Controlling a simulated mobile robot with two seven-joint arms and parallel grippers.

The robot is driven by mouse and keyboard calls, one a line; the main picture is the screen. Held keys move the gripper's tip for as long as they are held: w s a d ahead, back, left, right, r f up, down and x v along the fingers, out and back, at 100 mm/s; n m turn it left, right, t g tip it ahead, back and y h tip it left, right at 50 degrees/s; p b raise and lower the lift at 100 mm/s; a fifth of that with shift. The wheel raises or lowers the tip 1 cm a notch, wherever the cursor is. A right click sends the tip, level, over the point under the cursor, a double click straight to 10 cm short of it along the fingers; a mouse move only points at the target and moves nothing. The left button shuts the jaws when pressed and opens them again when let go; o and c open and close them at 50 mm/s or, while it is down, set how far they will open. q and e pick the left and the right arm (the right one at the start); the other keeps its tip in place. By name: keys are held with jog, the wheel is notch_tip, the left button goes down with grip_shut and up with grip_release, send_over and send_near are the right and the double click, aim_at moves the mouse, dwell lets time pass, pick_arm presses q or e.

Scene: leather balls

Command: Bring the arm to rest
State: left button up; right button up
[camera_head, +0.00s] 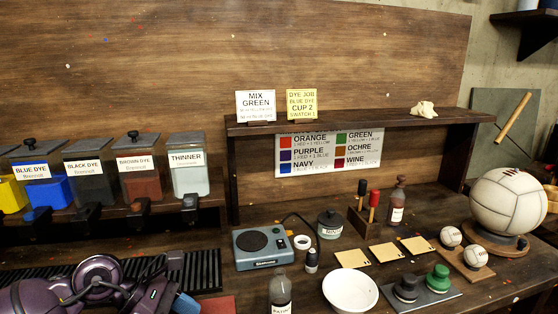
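My purple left arm (100,281) comes in at the lower left, folded low over the front of the bench beside a black ribbed grate (205,268). A small blue piece (186,304) shows at its right end, cut by the bottom edge. I cannot tell whether it belongs to the gripper or is a separate thing. I cannot make out the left fingertips, nor whether they hold anything. My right arm and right gripper are not in view.
Dye dispensers (140,180) stand at the left behind the arm. A hot plate (262,247), a white bowl (350,291), a dark bottle (281,291) and a stamp board (421,296) crowd the middle. A large leather ball (508,203) stands at the right, near smaller balls (451,237).

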pick_arm(q)
jog(key=s+d+r+n+t+h, duration=0.1)
jog(key=d+r+n+t+h, duration=0.4)
jog(key=r+n+t+h, duration=0.45)
jog(key=a+f+n+t+y, duration=0.3)
jog(key=a+n+t+y, duration=0.4)
jog(key=n, duration=0.6)
jog(key=a+f+n+t+y, duration=0.35)
jog(key=n+y, duration=0.55)
jog(key=n, duration=0.5)
jog(key=s+a+f+n+g+y, duration=0.6)
jog(key=s+a+f+n+g, duration=0.15)
jog(key=f+n, duration=0.25)
jog(key=s+d+f+n+g+h, duration=0.1)
jog(key=s+f+n+g, duration=0.3)
jog(key=s, duration=0.4)
jog(key=s+d+f+n+g+h, duration=0.1)
jog(key=s+d+f+n+g, duration=0.2)
jog(key=s+g, duration=0.4)
jog(key=w+a+f+m+t, duration=0.1)
jog(key=w+f+t, duration=0.6)
jog(key=f+t, duration=0.2)
jog(key=shift+a+f+h, duration=0.15)
jog(key=shift+f+h, duration=0.2)
jog(key=shift+f, duration=0.65)
